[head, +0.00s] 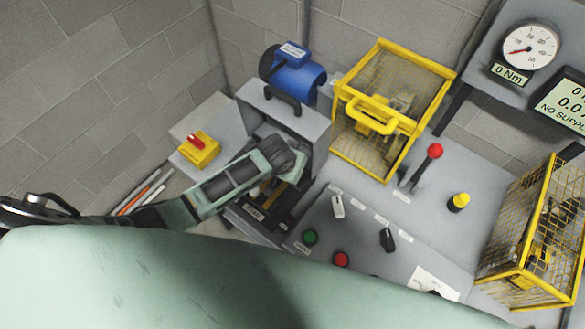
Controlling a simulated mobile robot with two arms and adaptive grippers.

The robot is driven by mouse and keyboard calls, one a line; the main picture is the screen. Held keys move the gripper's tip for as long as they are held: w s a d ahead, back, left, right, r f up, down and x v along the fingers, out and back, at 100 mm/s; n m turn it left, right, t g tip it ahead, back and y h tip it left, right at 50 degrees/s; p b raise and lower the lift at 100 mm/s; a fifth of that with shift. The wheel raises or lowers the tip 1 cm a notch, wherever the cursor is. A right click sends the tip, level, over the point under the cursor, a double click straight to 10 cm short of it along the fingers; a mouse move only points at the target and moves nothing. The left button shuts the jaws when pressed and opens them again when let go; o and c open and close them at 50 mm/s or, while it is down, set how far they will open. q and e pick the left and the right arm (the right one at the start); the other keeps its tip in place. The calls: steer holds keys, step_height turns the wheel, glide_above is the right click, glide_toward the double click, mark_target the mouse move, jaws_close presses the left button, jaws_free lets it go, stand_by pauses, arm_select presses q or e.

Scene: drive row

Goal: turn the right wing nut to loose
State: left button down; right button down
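I cannot make out the right wing nut or any other wing nut in the head view. One of my arm links (235,180) crosses in front of the bench below the blue motor (292,72) and hides part of that area. A dark part of my arm shows at the left edge; I cannot tell whether it is a gripper, or whether it is open or shut. A large pale green part of my arm covers the bottom of the view. My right gripper cannot be seen.
A yellow switch box (199,150) with a red handle stands at left. Yellow mesh guards (386,110) stand right of the motor and at the right edge. A red-knobbed lever (435,151), a yellow knob (459,201) and a panel (355,228) with switches and buttons lie between.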

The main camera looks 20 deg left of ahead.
arm_select(q)
steer(key=shift+d+n+y, duration=0.1)
steer(key=shift+n+y, duration=0.2)
steer(key=shift+n, duration=0.6)
steer(key=shift+w, duration=0.1)
steer(key=c, duration=1.6)
jaws_free()
steer(key=v, duration=1.2)
steer(key=shift+d, duration=0.15)
